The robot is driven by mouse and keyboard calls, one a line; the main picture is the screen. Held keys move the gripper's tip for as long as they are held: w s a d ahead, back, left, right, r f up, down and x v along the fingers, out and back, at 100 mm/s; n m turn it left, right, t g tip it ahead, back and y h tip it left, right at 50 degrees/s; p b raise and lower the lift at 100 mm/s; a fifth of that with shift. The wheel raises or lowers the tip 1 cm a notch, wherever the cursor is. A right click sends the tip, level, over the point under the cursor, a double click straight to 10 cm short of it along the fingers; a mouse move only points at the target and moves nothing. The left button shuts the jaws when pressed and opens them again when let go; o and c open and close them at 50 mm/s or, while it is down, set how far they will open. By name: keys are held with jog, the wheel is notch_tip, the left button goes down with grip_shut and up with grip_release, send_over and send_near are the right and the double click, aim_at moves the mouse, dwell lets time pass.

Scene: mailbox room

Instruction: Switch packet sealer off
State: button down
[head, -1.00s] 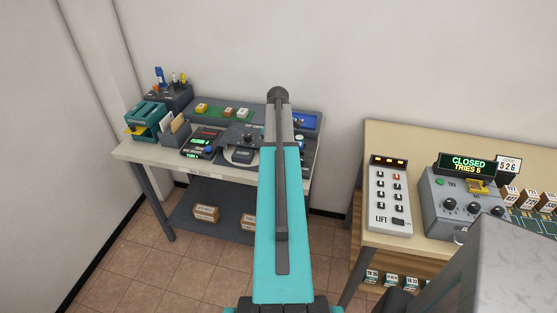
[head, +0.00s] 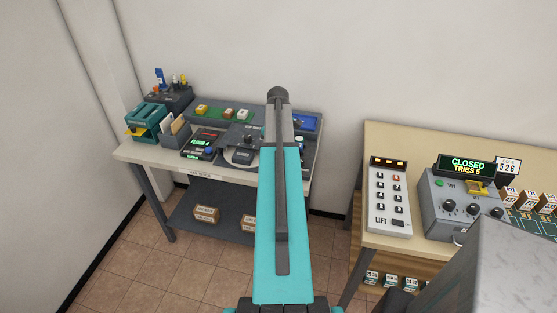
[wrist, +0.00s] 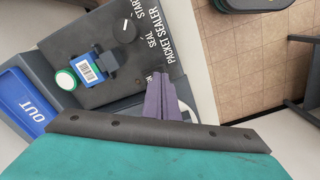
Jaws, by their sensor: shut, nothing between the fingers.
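The packet sealer (wrist: 120,60) is a dark grey box in the wrist view, with its name, "START" and "SEAL" printed in white. It has a black round knob (wrist: 124,31). My gripper (wrist: 158,82) shows as purple fingers, shut and empty, at the sealer's edge by the lettering. The fingers partly cover a printed word there, and I cannot tell whether they touch the sealer. In the head view my arm hides most of the sealer and the gripper.
A blue "OUT" tray (wrist: 22,97) lies beside the sealer. The left table (head: 140,153) also holds a dark device with a green display (head: 203,141) and a teal rack (head: 146,121). A wooden table (head: 387,139) at right carries a lift panel (head: 389,198). Tiled floor lies between.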

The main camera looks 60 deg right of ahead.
notch_tip(320, 180, up, 6)
jog(key=p, duration=0.3)
dwell(0.7)
jog(key=shift+f, duration=0.1)
dwell(0.4)
